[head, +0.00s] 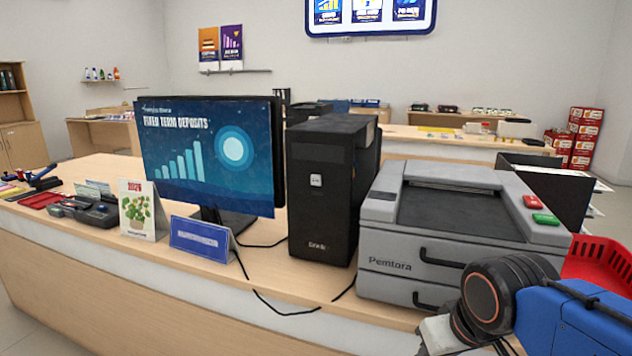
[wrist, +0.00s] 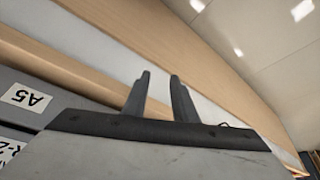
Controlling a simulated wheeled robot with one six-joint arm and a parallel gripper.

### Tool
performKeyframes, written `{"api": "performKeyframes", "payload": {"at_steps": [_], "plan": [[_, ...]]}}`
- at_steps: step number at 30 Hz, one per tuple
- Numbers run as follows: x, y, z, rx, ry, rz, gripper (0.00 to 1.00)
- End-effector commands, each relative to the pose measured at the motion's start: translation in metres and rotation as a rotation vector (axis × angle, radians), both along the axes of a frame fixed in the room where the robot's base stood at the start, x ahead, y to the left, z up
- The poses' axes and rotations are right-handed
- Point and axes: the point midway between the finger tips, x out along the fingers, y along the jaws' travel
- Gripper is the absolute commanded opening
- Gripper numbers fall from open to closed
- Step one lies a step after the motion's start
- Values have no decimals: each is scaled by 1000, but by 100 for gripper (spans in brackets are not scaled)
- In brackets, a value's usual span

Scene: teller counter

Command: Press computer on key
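The computer (head: 336,200) is a black tower that stands upright on the counter between the monitor and the grey printer. The monitor (head: 210,150) shows a blue "Fixed Term Deposits" screen. My gripper is low at the right of the head view, its tips out of sight. In the wrist view my gripper (wrist: 160,95) has two dark fingers apart with nothing between them. The computer does not show in the wrist view.
A grey printer (head: 400,254) with red and green buttons stands right of the computer. Black cables (head: 290,312) lie before the computer. A red basket (head: 600,262) is far right.

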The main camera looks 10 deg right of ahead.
Motion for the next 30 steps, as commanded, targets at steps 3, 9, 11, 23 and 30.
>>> {"api": "performKeyframes", "payload": {"at_steps": [3,9,11,23,30], "plan": [[0,0,0,0,0,0,0],[0,0,0,0,0,0,0],[0,0,0,0,0,0,0],[0,0,0,0,0,0,0],[0,0,0,0,0,0,0]]}}
